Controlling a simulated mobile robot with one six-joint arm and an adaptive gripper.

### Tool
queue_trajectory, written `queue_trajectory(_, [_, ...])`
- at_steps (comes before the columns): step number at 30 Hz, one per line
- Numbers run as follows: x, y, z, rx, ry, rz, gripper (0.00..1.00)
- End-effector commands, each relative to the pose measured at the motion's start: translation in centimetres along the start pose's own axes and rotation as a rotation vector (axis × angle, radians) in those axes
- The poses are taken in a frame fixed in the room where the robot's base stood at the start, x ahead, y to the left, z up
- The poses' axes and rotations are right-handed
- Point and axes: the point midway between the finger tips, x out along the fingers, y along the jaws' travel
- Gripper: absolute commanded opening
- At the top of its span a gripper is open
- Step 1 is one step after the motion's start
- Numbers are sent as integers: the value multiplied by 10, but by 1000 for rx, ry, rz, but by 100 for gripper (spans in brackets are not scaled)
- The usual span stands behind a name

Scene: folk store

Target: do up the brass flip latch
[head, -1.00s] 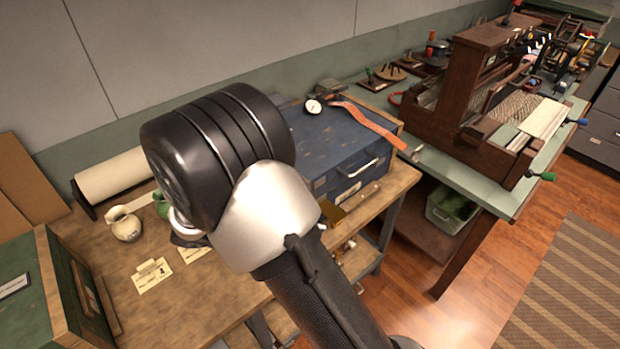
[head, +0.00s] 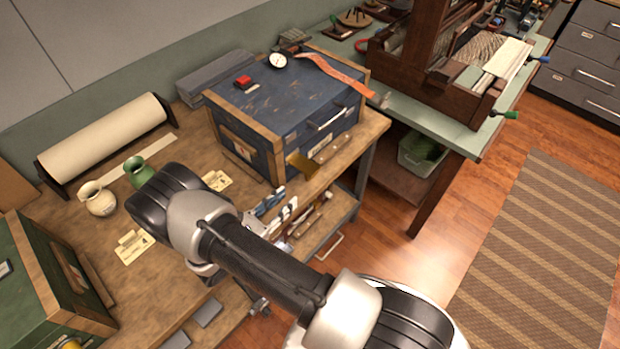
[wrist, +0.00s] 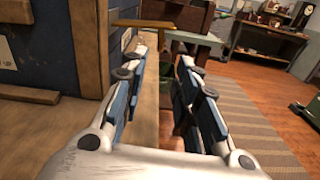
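The brass flip latch appears to be the flat brass plate (head: 302,163) sticking out from the front of the blue wood-edged chest (head: 285,125). The chest lid is down. In the wrist view the brass plate (wrist: 138,23) juts out from the chest (wrist: 60,40) beyond my fingers; its catch cannot be made out. My gripper (head: 274,213) is in front of the chest, lower left of the plate in the head view. In the wrist view my gripper (wrist: 170,58) is open, with nothing between its fingers and apart from the plate.
A dial gauge (head: 278,61), red block (head: 243,82) and orange strap (head: 340,75) lie on the lid. Jugs (head: 98,199) and a paper roll (head: 105,137) stand left. A green box (head: 40,275) is at lower left. Open floor (head: 400,255) lies to the right.

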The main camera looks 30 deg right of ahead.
Motion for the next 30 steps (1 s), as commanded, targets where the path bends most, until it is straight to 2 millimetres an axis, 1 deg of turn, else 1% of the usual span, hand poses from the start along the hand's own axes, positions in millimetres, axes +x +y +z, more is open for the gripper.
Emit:
queue_trajectory(1, [13,-1,-1,0,0,-6,28])
queue_trajectory(9, [71,-1,-1,1,1,-6,28])
queue_trajectory(12, [87,-1,-1,1,1,-5,28])
queue_trajectory(15, [100,0,0,2,1,-3,28])
queue_trajectory(21, [112,0,0,1,1,-1,28])
queue_trajectory(29, [112,0,0,1,1,0,28])
queue_trajectory(30, [112,0,0,1,1,0,26])
